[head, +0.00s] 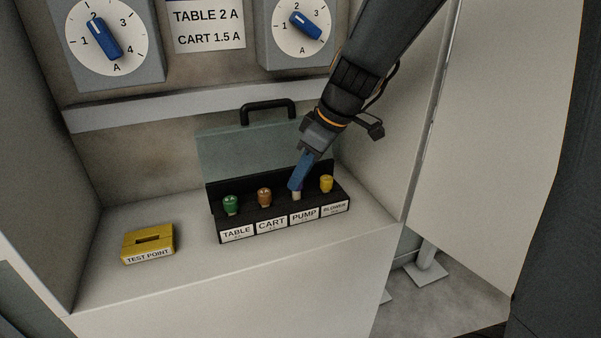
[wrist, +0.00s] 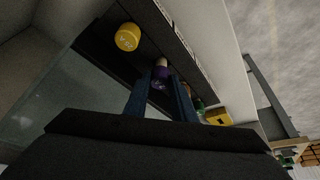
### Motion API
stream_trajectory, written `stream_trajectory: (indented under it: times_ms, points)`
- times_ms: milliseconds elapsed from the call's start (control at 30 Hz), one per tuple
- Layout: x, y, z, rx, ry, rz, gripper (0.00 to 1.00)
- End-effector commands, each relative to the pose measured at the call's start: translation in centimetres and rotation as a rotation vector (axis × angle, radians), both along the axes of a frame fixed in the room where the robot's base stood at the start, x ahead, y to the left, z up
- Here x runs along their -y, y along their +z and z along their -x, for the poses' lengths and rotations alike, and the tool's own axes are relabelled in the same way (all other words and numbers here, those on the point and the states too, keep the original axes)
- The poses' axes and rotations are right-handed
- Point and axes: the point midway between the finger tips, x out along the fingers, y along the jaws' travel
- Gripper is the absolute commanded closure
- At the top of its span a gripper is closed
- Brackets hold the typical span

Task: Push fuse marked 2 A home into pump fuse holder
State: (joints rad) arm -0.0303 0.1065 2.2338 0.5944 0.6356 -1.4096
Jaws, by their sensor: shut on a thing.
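The fuse (wrist: 159,80) has a purple cap, and its marking is too small to read for sure. My gripper (head: 296,186) is shut on the cap, with its blue fingers on either side of it in the wrist view (wrist: 161,92). In the head view the fingers hide the cap, and only the fuse's pale body (head: 296,196) shows below them. The body stands at the position labelled PUMP in the black fuse block (head: 262,224). A stretch of it shows above the block. How deep it sits inside is hidden.
Green (head: 230,203), brown (head: 264,197) and yellow (head: 327,184) caps sit in the TABLE, CART and BLOWER positions. A raised clear cover (head: 235,150) with a black handle stands behind. A yellow test point block (head: 148,243) lies left. The ledge between is clear.

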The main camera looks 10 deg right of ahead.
Motion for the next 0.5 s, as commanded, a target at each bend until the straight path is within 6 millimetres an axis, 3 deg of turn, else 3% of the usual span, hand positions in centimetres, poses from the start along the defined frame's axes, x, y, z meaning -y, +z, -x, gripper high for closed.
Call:
stream_trajectory:
  times_ms: [367, 400, 500]
  points:
    - [0.0, -1.5, 0.0, 0.0, 0.0, 0.0, 0.99]
    - [0.0, -1.5, 0.0, 0.0, 0.0, 0.0, 0.73]
    - [0.0, -1.4, 0.0, 0.0, 0.0, 0.0, 0.56]
